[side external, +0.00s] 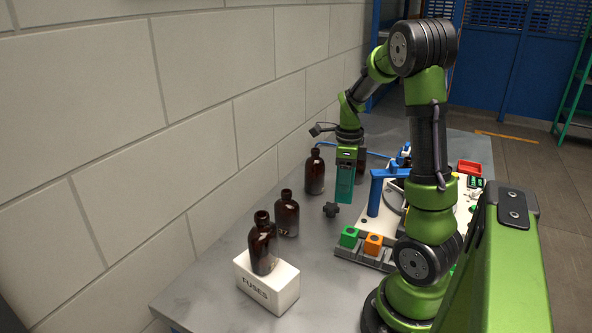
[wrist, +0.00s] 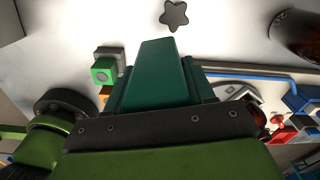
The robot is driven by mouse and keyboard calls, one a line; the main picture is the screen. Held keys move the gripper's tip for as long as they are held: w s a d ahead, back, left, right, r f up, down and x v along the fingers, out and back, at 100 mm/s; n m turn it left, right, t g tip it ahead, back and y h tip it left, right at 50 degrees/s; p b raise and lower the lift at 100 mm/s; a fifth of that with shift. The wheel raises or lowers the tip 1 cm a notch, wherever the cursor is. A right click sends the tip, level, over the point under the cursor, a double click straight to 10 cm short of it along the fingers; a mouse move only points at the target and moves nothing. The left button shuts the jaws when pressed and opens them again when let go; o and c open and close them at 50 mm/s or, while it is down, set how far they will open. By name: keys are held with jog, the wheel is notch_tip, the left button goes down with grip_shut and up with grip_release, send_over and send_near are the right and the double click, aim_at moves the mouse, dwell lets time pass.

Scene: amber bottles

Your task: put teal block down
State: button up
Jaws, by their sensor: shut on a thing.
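My gripper (side external: 346,166) points down over the table, between the amber bottles and the fixture board. It is shut on the teal block (side external: 344,187), a tall piece hanging upright below it. In the wrist view the teal block (wrist: 160,75) fills the middle, in front of the dark gripper body, and hides what lies directly behind it. The block's lower end looks close to the table; I cannot tell how large any gap is.
A black star knob (side external: 331,210) lies close by on the grey table (side external: 217,286). Amber bottles stand at left (side external: 286,216) and behind (side external: 314,173); another (side external: 263,246) is on the white FUSES box (side external: 267,284). Green (side external: 349,237) and orange (side external: 373,243) blocks sit right of it.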

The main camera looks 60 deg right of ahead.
jog(key=r, duration=0.7)
jog(key=shift+w+a+r, duration=0.15)
jog(key=shift+w, duration=0.15)
jog(key=w+a+n, duration=1.5)
jog(key=w+a, duration=0.5)
jog(key=shift+s+d+f, duration=0.1)
jog(key=shift+s+f, duration=0.1)
jog(key=shift+f, duration=3.65)
jog(key=shift+s+d+f, duration=0.1)
jog(key=shift+s+f, duration=0.05)
jog(key=shift+f, duration=3.65)
jog(key=shift+f, duration=0.1)
jog(key=o, duration=1.1)
jog(key=shift+o, duration=0.2)
